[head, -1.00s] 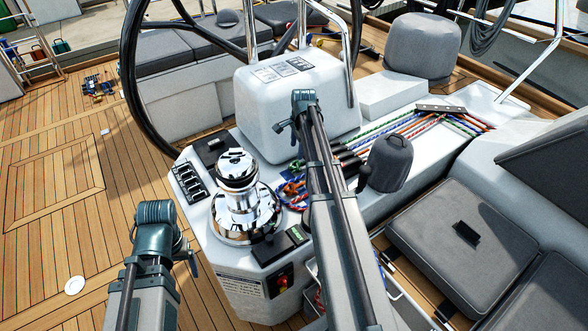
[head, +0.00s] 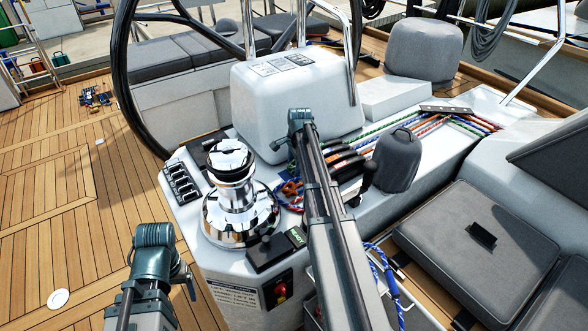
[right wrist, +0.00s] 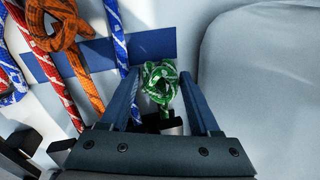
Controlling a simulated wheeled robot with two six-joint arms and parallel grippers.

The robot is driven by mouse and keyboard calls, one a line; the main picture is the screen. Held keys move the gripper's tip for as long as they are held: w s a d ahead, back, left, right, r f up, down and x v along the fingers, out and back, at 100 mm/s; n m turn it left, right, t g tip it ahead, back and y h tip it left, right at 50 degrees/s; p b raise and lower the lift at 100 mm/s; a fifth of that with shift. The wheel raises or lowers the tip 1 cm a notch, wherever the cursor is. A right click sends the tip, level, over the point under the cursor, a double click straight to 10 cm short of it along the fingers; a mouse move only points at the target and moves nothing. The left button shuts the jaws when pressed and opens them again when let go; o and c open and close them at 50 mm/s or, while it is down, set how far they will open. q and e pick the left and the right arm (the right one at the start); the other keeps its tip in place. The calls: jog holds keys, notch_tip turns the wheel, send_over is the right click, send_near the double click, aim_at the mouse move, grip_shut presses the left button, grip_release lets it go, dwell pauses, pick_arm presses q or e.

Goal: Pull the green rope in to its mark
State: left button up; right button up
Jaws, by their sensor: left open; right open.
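The green rope's knotted end (right wrist: 160,82) shows in the right wrist view, between the two fingers of my right gripper (right wrist: 162,92). The fingers are apart, with the knot in the gap; I cannot tell whether they touch it. In the head view the green rope (head: 376,132) runs along the white deck among other coloured ropes. My left gripper (head: 188,284) is open, low at the left, away from the ropes. I cannot make out a mark.
A chrome winch (head: 238,200) stands left of my right arm, with a control panel (head: 283,250) below it. An orange knotted rope (right wrist: 62,30) and red and blue ropes lie left of the green knot. A grey padded cover (head: 396,160) stands to the right.

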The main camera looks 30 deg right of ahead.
grip_shut()
dwell(0.4)
jog(key=a, duration=0.7)
jog(key=shift+s+a, duration=0.35)
grip_release()
jog(key=shift+r, duration=0.1)
